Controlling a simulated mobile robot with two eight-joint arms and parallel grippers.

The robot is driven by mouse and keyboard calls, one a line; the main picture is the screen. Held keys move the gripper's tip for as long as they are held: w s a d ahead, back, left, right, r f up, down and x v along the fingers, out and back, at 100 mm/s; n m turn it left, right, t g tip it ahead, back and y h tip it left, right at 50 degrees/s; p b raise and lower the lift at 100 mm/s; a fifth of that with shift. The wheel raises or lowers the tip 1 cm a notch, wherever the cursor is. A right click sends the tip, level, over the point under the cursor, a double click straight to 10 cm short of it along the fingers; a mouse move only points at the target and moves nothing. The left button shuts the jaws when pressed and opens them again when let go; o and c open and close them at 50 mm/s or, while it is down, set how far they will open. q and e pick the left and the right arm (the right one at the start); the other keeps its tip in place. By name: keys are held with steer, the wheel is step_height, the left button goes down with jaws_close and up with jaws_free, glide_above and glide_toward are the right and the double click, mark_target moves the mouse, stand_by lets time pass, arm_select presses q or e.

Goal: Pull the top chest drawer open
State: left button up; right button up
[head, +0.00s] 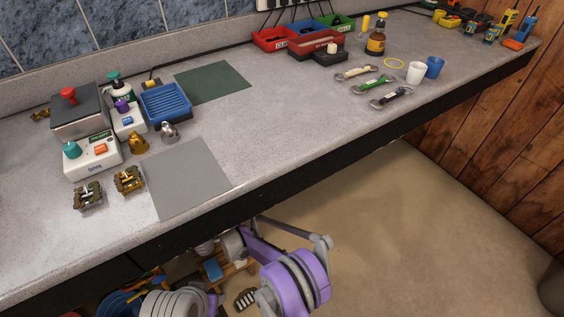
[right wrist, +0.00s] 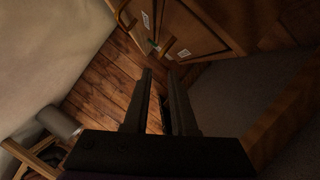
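The wooden chest appears to be the brown front (right wrist: 195,28) at the top of the right wrist view, tilted in the picture. It carries two small white labels and a small green item. A curved bar like a handle (right wrist: 122,14) shows at its left edge, in dim light. I cannot tell which drawer is the top one, and the drawers look shut. My right gripper (right wrist: 162,74) is open and empty, its two dark fingers pointing toward the chest with its tips just below the front; contact cannot be told. The chest and both gripper tips are not clear in the head view.
A long grey counter (head: 290,120) crosses the head view, bearing trays, buckles, cups and a grey mat (head: 187,178). My purple and grey arm links are below its front edge. Bare floor (head: 400,230) lies right of them. A grey cylinder (right wrist: 59,122) stands at lower left in the wrist view.

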steer(key=b+x, duration=0.1)
steer(key=x, duration=1)
steer(key=shift+r, duration=0.15)
steer(key=shift+s, duration=0.1)
jaws_close()
stand_by(1.0)
